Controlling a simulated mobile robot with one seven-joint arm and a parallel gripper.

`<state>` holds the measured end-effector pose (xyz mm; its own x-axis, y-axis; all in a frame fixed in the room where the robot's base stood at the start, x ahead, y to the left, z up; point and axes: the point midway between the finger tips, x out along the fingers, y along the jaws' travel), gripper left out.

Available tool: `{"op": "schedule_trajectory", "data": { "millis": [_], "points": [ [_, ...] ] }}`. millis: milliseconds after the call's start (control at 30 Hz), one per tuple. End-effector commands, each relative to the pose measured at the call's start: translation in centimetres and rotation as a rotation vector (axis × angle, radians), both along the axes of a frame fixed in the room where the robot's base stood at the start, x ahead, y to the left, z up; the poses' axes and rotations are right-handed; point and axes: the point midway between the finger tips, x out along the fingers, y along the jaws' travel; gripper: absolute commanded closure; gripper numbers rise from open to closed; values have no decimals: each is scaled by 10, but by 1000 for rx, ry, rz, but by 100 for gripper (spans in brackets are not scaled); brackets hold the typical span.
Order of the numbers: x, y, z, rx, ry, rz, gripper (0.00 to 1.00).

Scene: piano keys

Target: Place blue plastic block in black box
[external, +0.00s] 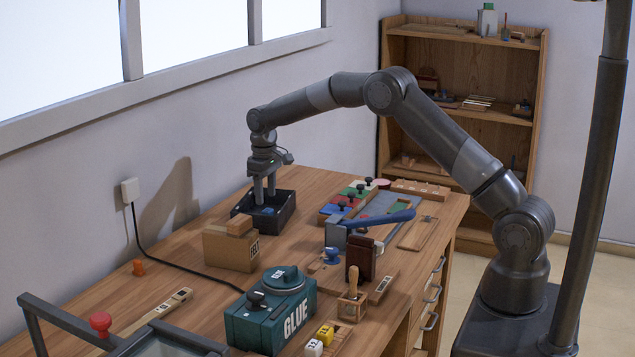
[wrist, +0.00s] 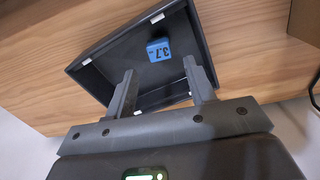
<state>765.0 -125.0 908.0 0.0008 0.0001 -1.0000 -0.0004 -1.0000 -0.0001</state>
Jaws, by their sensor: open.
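The blue plastic block (wrist: 159,50), with dark markings on one face, lies on the floor of the black box (wrist: 96,51). In the external view the blue block (external: 267,211) shows as a small patch inside the black box (external: 283,214), partly hidden by my fingers. My gripper (external: 264,200) points down at the box from above. In the wrist view my gripper (wrist: 160,92) has its two fingers spread wide with nothing between them, and the block is apart from both fingertips.
A cardboard box (external: 231,246) with a wooden piece on top stands close in front of the black box. A green GLUE box (external: 270,318) stands nearer the camera. Coloured trays and a blue-handled tool (external: 378,219) lie to the right.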

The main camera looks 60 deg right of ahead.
Motion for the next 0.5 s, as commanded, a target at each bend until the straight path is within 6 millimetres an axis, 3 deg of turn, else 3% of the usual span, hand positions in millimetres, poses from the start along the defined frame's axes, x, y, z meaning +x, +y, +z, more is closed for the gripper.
{"op": "schedule_trajectory", "data": {
  "millis": [200, 500],
  "points": [
    [0, 0, 44, -1, -3, 0, 50],
    [-5, 3, 77, -2, -9, 1, 50]
  ]
}}
